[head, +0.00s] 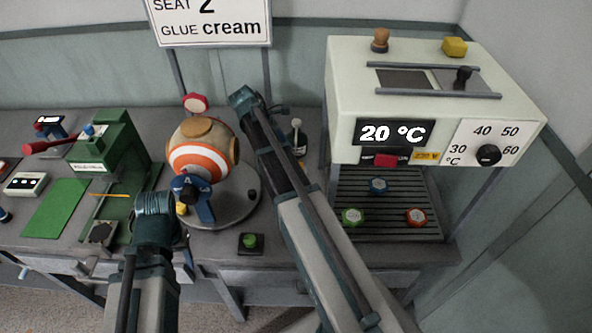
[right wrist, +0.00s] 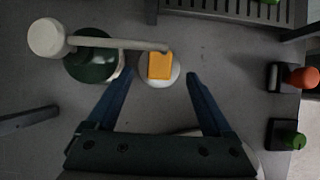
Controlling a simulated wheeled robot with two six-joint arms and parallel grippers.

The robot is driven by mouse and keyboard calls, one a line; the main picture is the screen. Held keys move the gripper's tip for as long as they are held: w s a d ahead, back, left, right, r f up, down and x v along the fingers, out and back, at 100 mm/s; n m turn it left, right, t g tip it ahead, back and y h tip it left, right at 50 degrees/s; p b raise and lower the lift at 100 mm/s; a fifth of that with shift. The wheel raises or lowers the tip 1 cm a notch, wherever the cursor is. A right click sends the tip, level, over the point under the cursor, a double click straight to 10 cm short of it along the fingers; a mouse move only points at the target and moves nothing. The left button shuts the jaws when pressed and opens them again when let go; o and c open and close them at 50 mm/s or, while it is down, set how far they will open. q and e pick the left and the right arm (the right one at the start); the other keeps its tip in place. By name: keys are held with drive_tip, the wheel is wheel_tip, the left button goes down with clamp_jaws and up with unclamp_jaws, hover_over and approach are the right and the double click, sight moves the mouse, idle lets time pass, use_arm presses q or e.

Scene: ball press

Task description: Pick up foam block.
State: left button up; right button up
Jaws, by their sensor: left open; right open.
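An orange-yellow block (right wrist: 159,65), which looks like the foam block, lies on a round white pad (right wrist: 146,80) in the right wrist view. My right gripper (right wrist: 156,75) is open, with its two blue fingers to either side of the block's near end and apart from it. In the head view only a small yellow edge (head: 304,164) shows beside my right arm, which hides the right gripper. My left gripper (head: 157,203) is open and empty in front of the striped ball (head: 203,160).
A dark bottle (right wrist: 90,57) with a white-headed rod (right wrist: 47,38) stands close left of the block. Red (right wrist: 303,77) and green (right wrist: 288,135) buttons are at right. The heater box (head: 425,90) stands right, with a yellow block (head: 455,47) on top.

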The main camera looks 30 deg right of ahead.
drive_tip(key=shift+a+f+b+x, duration=0.1)
drive_tip(key=shift+a+b+x, duration=0.05)
drive_tip(key=shift+b+x, duration=0.9)
drive_tip(key=shift+a+f+b+x, duration=0.1)
drive_tip(key=shift+b+x, duration=0.7)
drive_tip(key=shift+x, duration=0.35)
drive_tip(key=shift+a+f+b+x, duration=0.1)
drive_tip(key=shift+a+b+x, duration=0.05)
drive_tip(key=shift+b+x, duration=0.9)
drive_tip(key=shift+w+r, duration=0.1)
drive_tip(key=shift+w, duration=0.05)
drive_tip(key=shift+c, duration=0.3)
clamp_jaws()
drive_tip(key=shift+r+p, duration=0.1)
drive_tip(key=shift+p, duration=0.2)
